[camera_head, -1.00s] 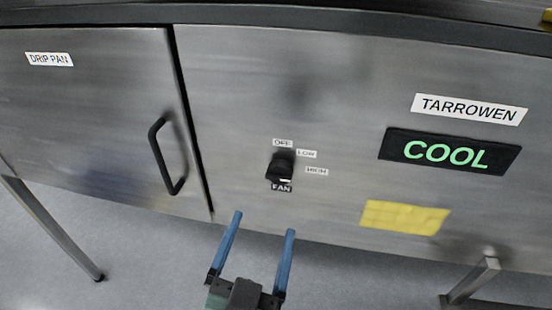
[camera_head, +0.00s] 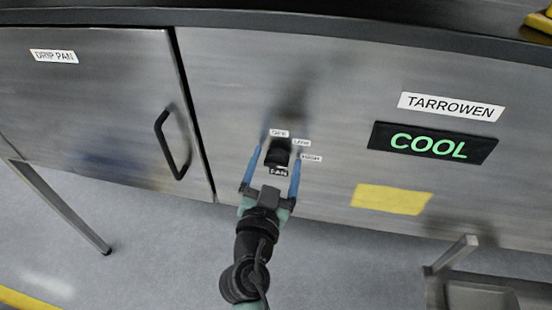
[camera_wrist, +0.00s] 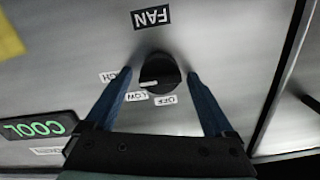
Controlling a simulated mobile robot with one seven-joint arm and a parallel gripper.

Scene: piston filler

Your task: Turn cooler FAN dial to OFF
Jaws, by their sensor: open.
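The FAN dial (camera_head: 278,154) is a round black knob on the steel front panel. It also shows in the wrist view (camera_wrist: 160,72), with a white pointer mark that lies toward the side of the HIGH and LOW labels; its exact setting is hard to tell. The OFF label (camera_wrist: 166,100), LOW label (camera_wrist: 137,96) and HIGH label (camera_wrist: 108,76) sit around it. My gripper (camera_head: 278,154) is open, with one blue finger on each side of the dial. Whether the fingers touch it cannot be told.
A lit green COOL display (camera_head: 432,143) and a blank yellow label (camera_head: 391,199) are on the panel to the right. A DRIP PAN door with a black bar handle (camera_head: 170,145) is to the left. A dark ledge (camera_head: 300,22) runs along the top.

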